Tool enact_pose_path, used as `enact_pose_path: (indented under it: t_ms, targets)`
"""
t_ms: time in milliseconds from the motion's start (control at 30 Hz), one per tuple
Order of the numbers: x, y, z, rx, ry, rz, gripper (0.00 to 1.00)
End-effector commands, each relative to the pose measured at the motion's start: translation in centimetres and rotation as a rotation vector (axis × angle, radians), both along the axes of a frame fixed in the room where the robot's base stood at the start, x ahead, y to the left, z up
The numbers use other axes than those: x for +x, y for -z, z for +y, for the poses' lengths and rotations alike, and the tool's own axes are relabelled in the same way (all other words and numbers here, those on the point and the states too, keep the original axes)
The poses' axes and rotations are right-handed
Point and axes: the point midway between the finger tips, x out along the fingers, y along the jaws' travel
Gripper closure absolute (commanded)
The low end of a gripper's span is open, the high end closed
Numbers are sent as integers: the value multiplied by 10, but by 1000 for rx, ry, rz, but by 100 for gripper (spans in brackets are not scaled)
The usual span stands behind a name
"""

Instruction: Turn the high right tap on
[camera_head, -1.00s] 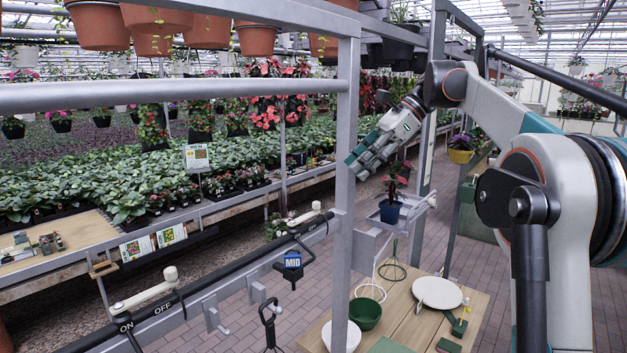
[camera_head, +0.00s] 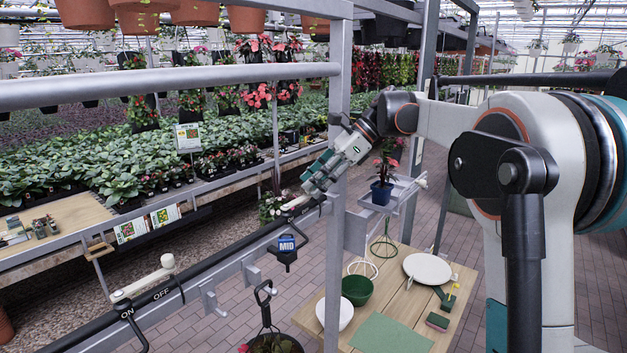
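A black pipe (camera_head: 222,258) slants up to the right. A tap with a pale lever and round knob (camera_head: 146,279) sits on it at the lower left, beside printed "ON" and "OFF". A second pale tap lever (camera_head: 294,204) is at the pipe's upper right end, partly hidden by my gripper; its labels cannot be read. My gripper (camera_head: 308,181) is just above and beside the upper right lever, pointing down-left; contact cannot be told. Its fingers are too small and overlapped to show whether they are open.
A grey metal post (camera_head: 336,250) stands close to my gripper. A potted plant (camera_head: 383,175) sits on a small shelf to its right. A wooden table (camera_head: 395,305) below holds a green bowl (camera_head: 357,290) and a white plate (camera_head: 427,268). Terracotta pots (camera_head: 250,22) hang above.

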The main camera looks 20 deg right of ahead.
Motion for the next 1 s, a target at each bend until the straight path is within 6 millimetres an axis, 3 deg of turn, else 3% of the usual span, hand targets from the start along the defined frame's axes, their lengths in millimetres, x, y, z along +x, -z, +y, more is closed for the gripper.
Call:
enact_pose_path:
  t_ms: [400, 567, 1000]
  targets:
    - [1, 6, 6, 0, 0, 0, 64]
    - [1, 6, 6, 0, 0, 0, 98]
    - [-3, 7, 4, 0, 41, -1, 100]
